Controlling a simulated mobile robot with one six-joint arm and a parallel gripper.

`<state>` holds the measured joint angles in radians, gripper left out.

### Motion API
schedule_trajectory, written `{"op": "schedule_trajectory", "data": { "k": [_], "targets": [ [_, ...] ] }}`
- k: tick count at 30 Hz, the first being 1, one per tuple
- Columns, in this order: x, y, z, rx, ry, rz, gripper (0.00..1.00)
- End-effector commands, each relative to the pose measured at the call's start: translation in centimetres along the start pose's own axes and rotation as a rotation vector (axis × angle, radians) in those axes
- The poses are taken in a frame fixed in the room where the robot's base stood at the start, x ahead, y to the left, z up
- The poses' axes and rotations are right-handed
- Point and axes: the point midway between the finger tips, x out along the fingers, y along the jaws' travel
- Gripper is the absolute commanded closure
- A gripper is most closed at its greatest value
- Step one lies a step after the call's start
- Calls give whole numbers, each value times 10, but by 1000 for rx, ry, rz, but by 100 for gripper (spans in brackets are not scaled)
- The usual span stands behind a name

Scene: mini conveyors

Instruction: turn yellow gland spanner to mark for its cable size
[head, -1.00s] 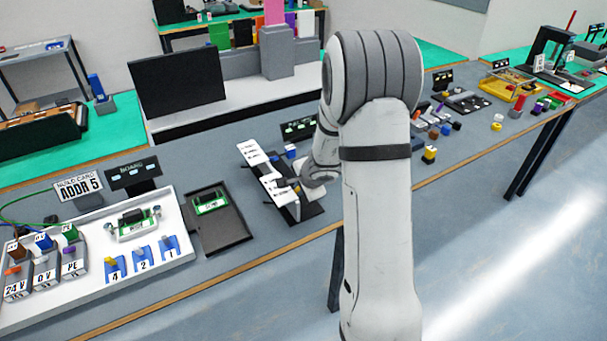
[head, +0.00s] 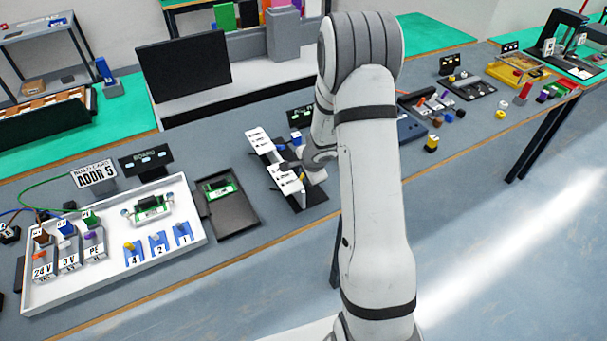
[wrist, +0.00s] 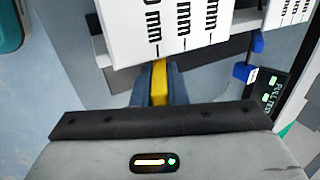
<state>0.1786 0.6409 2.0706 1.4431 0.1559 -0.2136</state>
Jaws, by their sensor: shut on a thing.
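The yellow gland spanner (wrist: 160,84) shows in the wrist view as a narrow yellow bar just below a white scale plate (wrist: 180,28). My gripper (wrist: 158,88) is shut on it, with a dark blue-grey finger on each side. The plate carries black marks and "mm" labels; the numbers are cut off at the top edge. One mark ends just above the spanner. In the head view the fixture's white plates (head: 288,182) stand on a dark base, and my gripper (head: 304,168) reaches it from the right. My arm and gripper hide the spanner there.
In the wrist view a blue part (wrist: 245,72) and a "PULL TEST" display (wrist: 268,92) lie to the right. In the head view a dark tray with a green board (head: 222,188) and a white wiring tray (head: 200,245) are left of the fixture.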

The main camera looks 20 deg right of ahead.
Motion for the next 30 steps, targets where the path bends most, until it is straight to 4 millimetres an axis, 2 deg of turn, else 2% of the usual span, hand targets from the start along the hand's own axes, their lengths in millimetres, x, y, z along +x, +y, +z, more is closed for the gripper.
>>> {"op": "schedule_trajectory", "data": {
  "k": [3, 4, 11, 20, 30],
  "targets": [
    [0, 2, 0, 1, 1, 3, 100],
    [0, 2, 0, 1, 1, 3, 85],
    [0, 1, 0, 1, 0, 2, 66],
    [-4, 0, 0, 1, 0, 0, 65],
    [-60, -1, 0, -1, 0, -1, 65]
  ]
}}
